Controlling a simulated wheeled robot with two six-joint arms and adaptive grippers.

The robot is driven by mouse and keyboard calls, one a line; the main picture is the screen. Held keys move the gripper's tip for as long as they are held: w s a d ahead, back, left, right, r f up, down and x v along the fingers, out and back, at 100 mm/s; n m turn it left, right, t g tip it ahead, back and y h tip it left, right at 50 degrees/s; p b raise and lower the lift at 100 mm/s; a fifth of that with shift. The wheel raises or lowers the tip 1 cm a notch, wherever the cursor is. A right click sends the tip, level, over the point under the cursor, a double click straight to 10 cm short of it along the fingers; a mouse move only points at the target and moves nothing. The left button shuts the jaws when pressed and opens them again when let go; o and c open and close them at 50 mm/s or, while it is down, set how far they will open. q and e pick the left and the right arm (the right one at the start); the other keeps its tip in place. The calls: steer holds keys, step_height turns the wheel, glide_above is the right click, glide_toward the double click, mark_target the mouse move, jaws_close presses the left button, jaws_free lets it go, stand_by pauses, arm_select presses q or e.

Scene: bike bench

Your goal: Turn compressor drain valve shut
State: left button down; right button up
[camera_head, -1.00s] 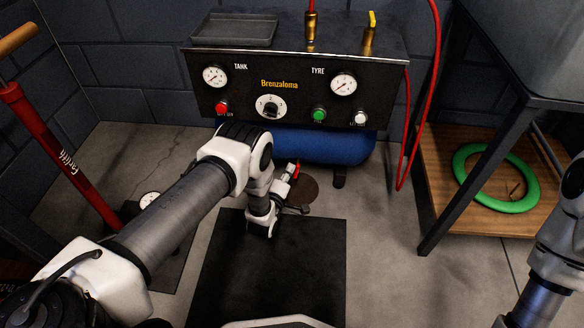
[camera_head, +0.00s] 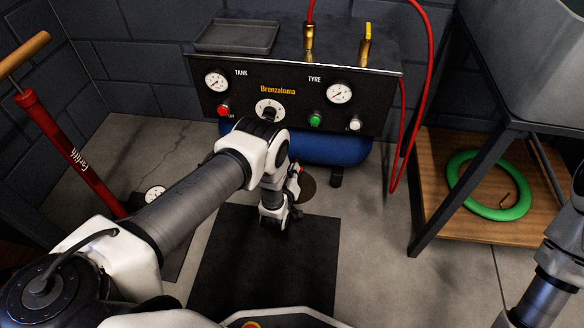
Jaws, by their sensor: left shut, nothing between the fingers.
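The compressor's blue tank (camera_head: 335,150) lies under the dark control panel (camera_head: 290,98). A small red part (camera_head: 301,169), which looks like the drain valve's handle, shows below the tank. My left arm comes in from the left and bends down in front of the tank. My left gripper (camera_head: 295,182) is at the far side of its wrist, close to the red part and largely hidden. It is shut with nothing held. I cannot tell whether it touches the handle, and the valve body and its angle are hidden. My right arm shows at the right edge; its gripper is out of view.
A dark mat (camera_head: 315,265) lies on the floor below. A red floor pump (camera_head: 65,150) stands at left. A red hose (camera_head: 401,140) hangs right of the panel. A wooden shelf (camera_head: 435,190) with a green ring (camera_head: 458,181) is at right. Open floor lies between.

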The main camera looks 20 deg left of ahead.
arm_select(q)
steer(key=m, duration=0.2)
steer(key=d+m+y, duration=0.1)
steer(key=shift+w+d+f+g, duration=0.1)
steer(key=shift+w+f+g, duration=0.1)
steer(key=shift+f+g, duration=0.1)
steer(key=shift+d, duration=0.1)
stand_by(0.6)
